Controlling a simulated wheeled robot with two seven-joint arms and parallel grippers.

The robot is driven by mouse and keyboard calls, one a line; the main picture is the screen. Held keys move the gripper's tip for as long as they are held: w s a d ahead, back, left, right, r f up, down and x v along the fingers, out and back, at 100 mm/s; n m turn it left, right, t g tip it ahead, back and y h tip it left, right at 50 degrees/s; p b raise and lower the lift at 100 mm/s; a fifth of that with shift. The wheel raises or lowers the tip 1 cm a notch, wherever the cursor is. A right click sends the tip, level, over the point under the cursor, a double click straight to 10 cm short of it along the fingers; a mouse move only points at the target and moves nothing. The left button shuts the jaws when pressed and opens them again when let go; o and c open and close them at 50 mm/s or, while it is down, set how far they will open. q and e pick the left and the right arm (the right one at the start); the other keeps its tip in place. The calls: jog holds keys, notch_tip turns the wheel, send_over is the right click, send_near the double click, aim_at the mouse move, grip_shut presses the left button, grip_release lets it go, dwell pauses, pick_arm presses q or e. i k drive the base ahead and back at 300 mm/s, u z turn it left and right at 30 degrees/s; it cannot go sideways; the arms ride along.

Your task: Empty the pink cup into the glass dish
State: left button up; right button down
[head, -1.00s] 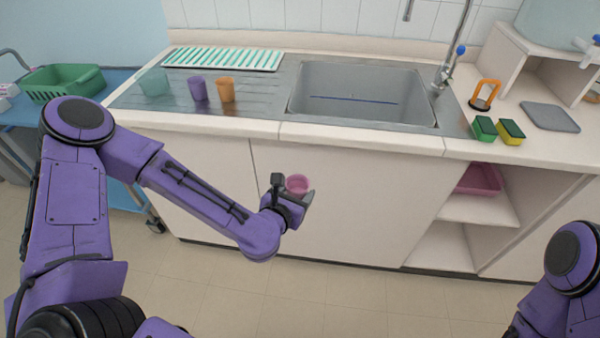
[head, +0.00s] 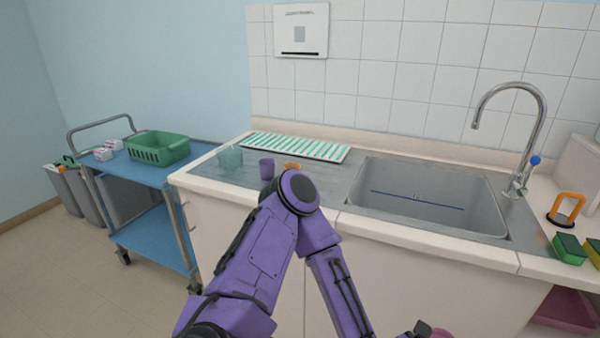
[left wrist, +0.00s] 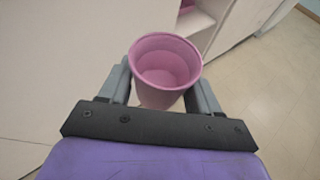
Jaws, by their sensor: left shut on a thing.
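The pink cup (left wrist: 165,65) is held between the fingers of my left gripper (left wrist: 162,88) in the left wrist view. Its open mouth faces the camera, and a paler pink disc shows low inside; I cannot tell whether it is liquid or the cup's floor. In the head view only a sliver of the pink cup (head: 442,334) shows at the bottom edge, beside part of the gripper, in front of the cabinet. The clear greenish glass dish (head: 230,157) stands at the left end of the steel counter, far from the cup. My right gripper is out of view.
A purple cup (head: 266,169) stands right of the dish, and an orange cup (head: 292,166) is mostly hidden by my left arm. A striped mat (head: 295,147) lies behind them. The sink (head: 420,200) is to the right. A blue trolley (head: 150,178) with a green basket (head: 158,149) stands left.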

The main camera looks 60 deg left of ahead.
aim_at(230, 156)
jog(key=z, duration=1.9)
jog(key=k, duration=2.9)
jog(key=u, duration=2.9)
jog(key=i, duration=0.1)
jog(key=z, duration=0.25)
